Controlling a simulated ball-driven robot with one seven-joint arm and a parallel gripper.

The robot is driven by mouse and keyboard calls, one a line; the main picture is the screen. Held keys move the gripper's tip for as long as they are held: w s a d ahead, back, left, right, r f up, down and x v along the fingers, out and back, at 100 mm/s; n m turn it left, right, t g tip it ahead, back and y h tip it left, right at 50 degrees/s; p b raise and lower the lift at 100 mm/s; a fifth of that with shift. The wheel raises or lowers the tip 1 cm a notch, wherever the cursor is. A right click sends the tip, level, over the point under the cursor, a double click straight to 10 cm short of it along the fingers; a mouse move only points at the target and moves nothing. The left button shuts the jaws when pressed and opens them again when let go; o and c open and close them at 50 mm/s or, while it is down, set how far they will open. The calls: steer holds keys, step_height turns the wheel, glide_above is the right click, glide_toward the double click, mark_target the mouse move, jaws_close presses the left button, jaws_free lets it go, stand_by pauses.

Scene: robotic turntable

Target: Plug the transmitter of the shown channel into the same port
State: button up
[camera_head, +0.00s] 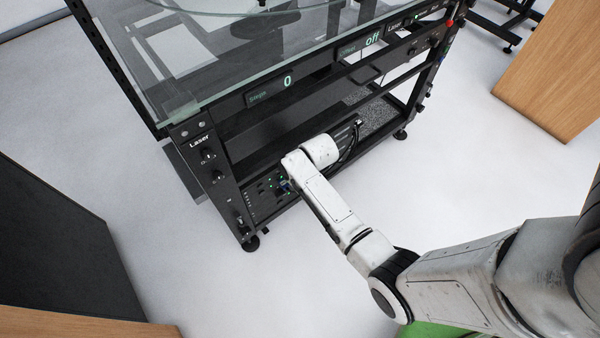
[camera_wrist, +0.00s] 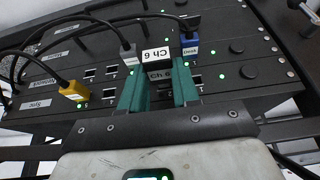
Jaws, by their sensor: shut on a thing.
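In the wrist view, my gripper (camera_wrist: 160,88) has green fingers shut on a black transmitter (camera_wrist: 156,66). Its white label reads "Ch 6" upside down, and a grey "Ch 6" marking shows below. I hold it at the port panel (camera_wrist: 110,83), between a grey plug (camera_wrist: 129,55) and a blue plug (camera_wrist: 190,46). Whether it is seated in a port is hidden by the transmitter and fingers. In the head view, my gripper (camera_head: 285,186) is at the low panel under the turntable frame, small and partly covered by my arm.
A yellow plug (camera_wrist: 75,92) with a black cable sits at the panel's left. Empty ports (camera_wrist: 110,69) show beside the fingers. The glass-topped turntable frame (camera_head: 225,95) stands above, its displays reading "0" and "off". Open white floor (camera_head: 250,290) lies in front.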

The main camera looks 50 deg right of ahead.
steer(key=shift+w+d, duration=0.2)
steer(key=shift+w, duration=0.55)
steer(key=o, duration=1.1)
steer(key=p+v, duration=0.3)
steer(key=v, duration=0.7)
steer(key=shift+s+r, duration=0.2)
steer(key=shift+r, duration=0.15)
steer(key=s+a+r+n+g, duration=0.1)
steer(key=s+a+r, duration=0.1)
steer(key=s+a, duration=0.3)
steer(key=s+a+r+n+g+y, duration=0.15)
steer(key=s+a, duration=0.25)
steer(key=s, duration=0.4)
steer(key=s+a+r+g+h, duration=0.1)
steer(key=s+a+r, duration=0.25)
steer(key=s, duration=0.25)
step_height(320, 180, up, 14)
steer(key=p, duration=1.5)
steer(key=shift+w+a+f, duration=0.2)
steer(key=shift+f, duration=0.05)
